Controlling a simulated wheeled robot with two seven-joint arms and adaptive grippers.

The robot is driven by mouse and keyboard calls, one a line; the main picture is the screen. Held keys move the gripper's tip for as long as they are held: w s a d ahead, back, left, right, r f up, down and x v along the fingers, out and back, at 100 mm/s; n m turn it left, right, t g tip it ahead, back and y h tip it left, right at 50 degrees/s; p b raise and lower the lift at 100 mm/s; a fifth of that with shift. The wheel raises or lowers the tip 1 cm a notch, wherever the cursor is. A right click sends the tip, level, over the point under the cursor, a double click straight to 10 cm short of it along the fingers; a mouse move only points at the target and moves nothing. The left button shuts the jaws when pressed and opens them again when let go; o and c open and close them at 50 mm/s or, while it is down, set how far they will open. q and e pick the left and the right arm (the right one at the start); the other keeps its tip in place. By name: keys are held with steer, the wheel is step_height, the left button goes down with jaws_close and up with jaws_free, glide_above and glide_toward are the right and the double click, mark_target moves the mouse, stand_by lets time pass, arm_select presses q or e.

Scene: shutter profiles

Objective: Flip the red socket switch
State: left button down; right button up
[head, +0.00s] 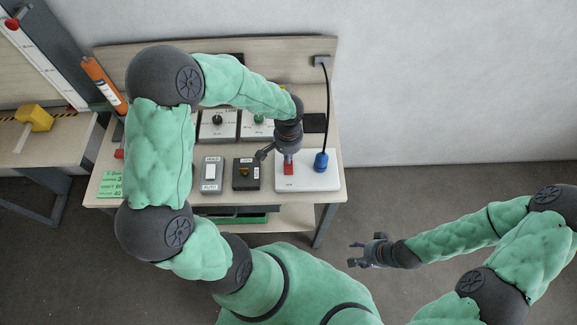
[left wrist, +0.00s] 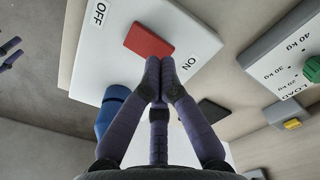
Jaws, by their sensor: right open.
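The red socket switch (head: 288,169) sits on a white socket panel (head: 316,184) at the right end of the workbench. In the left wrist view the red switch (left wrist: 148,42) lies between an OFF label (left wrist: 98,13) and an ON label (left wrist: 190,64). My left gripper (head: 281,158) is over the panel, its fingers pointing down. Its fingertips (left wrist: 158,77) are together with nothing between them, close to the switch's near edge; I cannot tell if they touch. My right gripper (head: 357,254) is open and empty, away from the bench.
A blue plug (head: 321,161) with a black cable stands on the panel beside the switch. A grey rocker box (head: 211,174) and a dark box (head: 246,174) are to the left. Dial panels (head: 218,124) stand behind. The floor to the right is free.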

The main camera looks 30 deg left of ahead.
arm_select(q)
steer(key=shift+f+b, duration=0.85)
steer(key=shift+f, duration=0.15)
stand_by(0.5)
steer(key=shift+r, duration=0.1)
steer(key=shift+r+p, duration=2.5)
steer(key=shift+r, duration=1)
